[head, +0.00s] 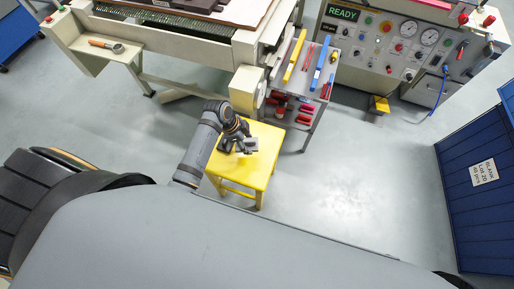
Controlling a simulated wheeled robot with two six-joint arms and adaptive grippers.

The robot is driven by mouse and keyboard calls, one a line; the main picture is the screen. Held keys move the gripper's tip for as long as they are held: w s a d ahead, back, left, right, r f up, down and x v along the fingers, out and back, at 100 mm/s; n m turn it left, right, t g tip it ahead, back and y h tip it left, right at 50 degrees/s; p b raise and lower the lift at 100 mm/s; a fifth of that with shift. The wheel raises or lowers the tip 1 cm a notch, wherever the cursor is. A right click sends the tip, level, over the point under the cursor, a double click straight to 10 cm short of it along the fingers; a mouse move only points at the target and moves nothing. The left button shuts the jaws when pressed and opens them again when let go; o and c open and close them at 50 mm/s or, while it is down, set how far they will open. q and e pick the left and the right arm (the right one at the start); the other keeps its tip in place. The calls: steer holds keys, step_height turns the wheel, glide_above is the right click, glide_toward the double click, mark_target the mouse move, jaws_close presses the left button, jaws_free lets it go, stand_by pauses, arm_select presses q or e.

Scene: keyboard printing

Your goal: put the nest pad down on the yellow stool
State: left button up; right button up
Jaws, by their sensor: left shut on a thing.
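The yellow stool (262,172) stands on the grey floor near the middle of the head view, with a flat square seat. My left gripper (242,146) is over the seat, and its arm comes in from the lower left. The gripper is shut on a small light-grey piece, seemingly the nest pad (251,145). The gripper partly hides the piece. I cannot tell whether it touches the seat or is held just above it. My right gripper is out of view.
A steel tool cart (318,91) with coloured tools stands just behind the stool. The printing machine (190,42) is at the back left, and a control panel (392,45) reading READY is at the back right. A blue bin (480,215) stands at the right. The floor right of the stool is clear.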

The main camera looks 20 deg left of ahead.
arm_select(q)
glide_above(261, 153)
steer(key=a, duration=0.2)
steer(key=f, duration=0.4)
steer(key=shift+s+d+f+b, duration=0.15)
steer(key=shift+s+f+b, duration=0.1)
steer(key=shift+f+b, duration=0.15)
steer(key=shift+w+d+f, duration=0.1)
steer(key=shift+f, duration=0.1)
steer(key=x, duration=0.3)
steer(key=shift+a+f+b, duration=0.2)
steer(key=shift+f+b, duration=0.2)
steer(key=shift+f, duration=0.05)
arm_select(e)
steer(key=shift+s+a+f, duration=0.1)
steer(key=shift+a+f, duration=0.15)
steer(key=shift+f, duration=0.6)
arm_select(q)
steer(key=o, duration=1.6)
steer(key=shift+f, duration=0.1)
steer(key=shift+c, duration=0.2)
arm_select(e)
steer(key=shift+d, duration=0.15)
arm_select(q)
steer(key=p+v, duration=0.2)
steer(key=v, duration=1)
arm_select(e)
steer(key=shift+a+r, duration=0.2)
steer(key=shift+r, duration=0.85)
